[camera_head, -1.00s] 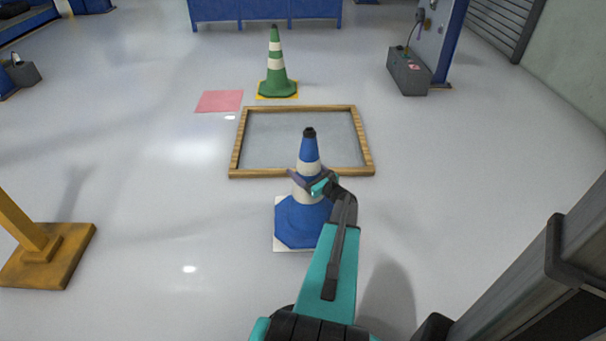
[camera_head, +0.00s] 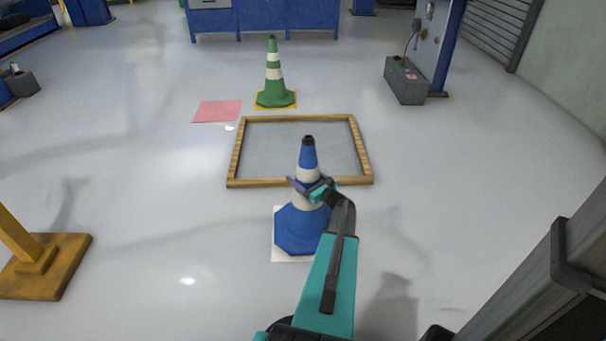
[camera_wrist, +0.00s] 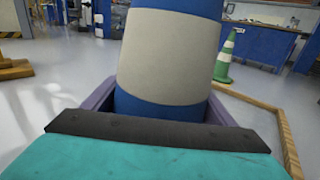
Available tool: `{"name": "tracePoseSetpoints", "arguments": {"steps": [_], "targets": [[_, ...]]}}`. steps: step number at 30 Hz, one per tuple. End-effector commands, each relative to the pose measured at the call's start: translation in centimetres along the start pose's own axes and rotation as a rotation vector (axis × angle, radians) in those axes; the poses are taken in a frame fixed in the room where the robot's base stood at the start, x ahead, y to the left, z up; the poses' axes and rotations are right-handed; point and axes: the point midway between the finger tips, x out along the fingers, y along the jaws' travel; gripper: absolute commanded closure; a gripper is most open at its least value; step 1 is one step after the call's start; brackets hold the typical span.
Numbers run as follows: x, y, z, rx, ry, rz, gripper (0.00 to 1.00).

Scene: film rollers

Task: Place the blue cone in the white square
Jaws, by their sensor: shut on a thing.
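The blue cone (camera_head: 298,232) with white bands stands upright in the head view, its base over the white square (camera_head: 290,257). The square shows along the left and front edges of the base; the rest is hidden under the cone. I cannot tell whether the base touches the floor. My gripper (camera_head: 312,188) is shut on the cone around its lower white band. In the wrist view the cone (camera_wrist: 168,55) fills the middle between my purple fingers and leans slightly in the picture.
A wooden frame (camera_head: 300,183) lies on the floor just beyond the cone. Behind it are a green cone (camera_head: 274,92) and a pink square (camera_head: 217,111). A yellow post base (camera_head: 45,268) stands at left, a grey box (camera_head: 404,83) at back right.

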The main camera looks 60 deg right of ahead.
Motion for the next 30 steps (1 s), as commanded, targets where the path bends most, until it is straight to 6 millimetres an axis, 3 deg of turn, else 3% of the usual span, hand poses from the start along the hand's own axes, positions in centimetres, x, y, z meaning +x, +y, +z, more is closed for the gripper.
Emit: {"name": "tracePoseSetpoints", "arguments": {"steps": [6,15,16,18,30], "targets": [[0.0,-0.1,-1.7,0.002,-0.005,0.001,0.84],[0.0,-0.1,-1.7,0.001,-0.006,0.0,0.84],[0.0,0.0,-2.0,0.001,0.0,-0.001,0.16],[0.0,0.0,-2.0,0.001,0.0,-0.001,0.05],[-0.2,-0.1,-2.0,0.001,0.0,-0.001,0.02]]}}
